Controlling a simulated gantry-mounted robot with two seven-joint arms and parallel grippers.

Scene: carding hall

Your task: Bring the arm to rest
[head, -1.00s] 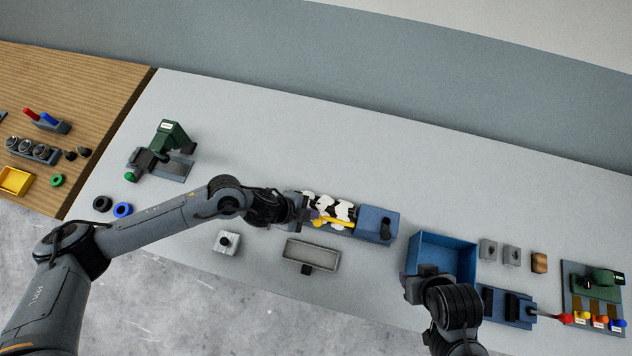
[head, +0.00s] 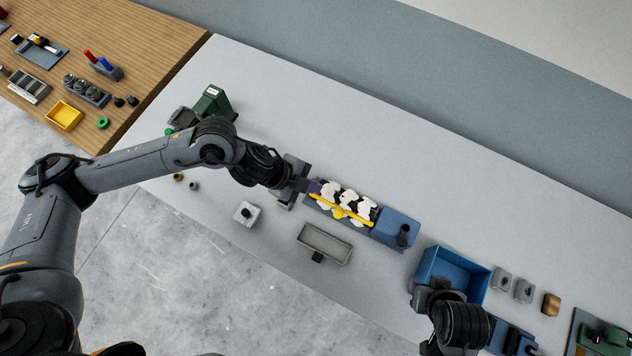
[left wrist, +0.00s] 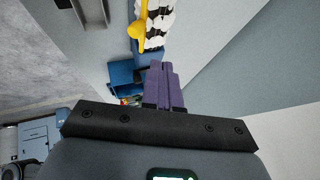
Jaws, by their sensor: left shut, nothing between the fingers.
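My left gripper (head: 311,187) has purple fingers and is at the left end of the carding machine. In the left wrist view its fingers (left wrist: 164,86) are together with nothing between them. The carding machine has a blue block (head: 398,229) at its right end, white-and-black rollers (head: 348,201) and a yellow bar (head: 355,216) along its front. The bar and rollers also show at the top of the left wrist view. Whether my left fingers touch the machine is unclear. My right gripper (head: 424,292) is by the blue bin's front left side; its fingertips are not clear.
A blue bin (head: 452,269) stands right of the machine, with small grey blocks and a brown block (head: 550,304) beyond. A grey tray (head: 325,243) and a knobbed block (head: 246,213) lie in front. A green device (head: 212,102) stands behind my left arm. The table's back strip is clear.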

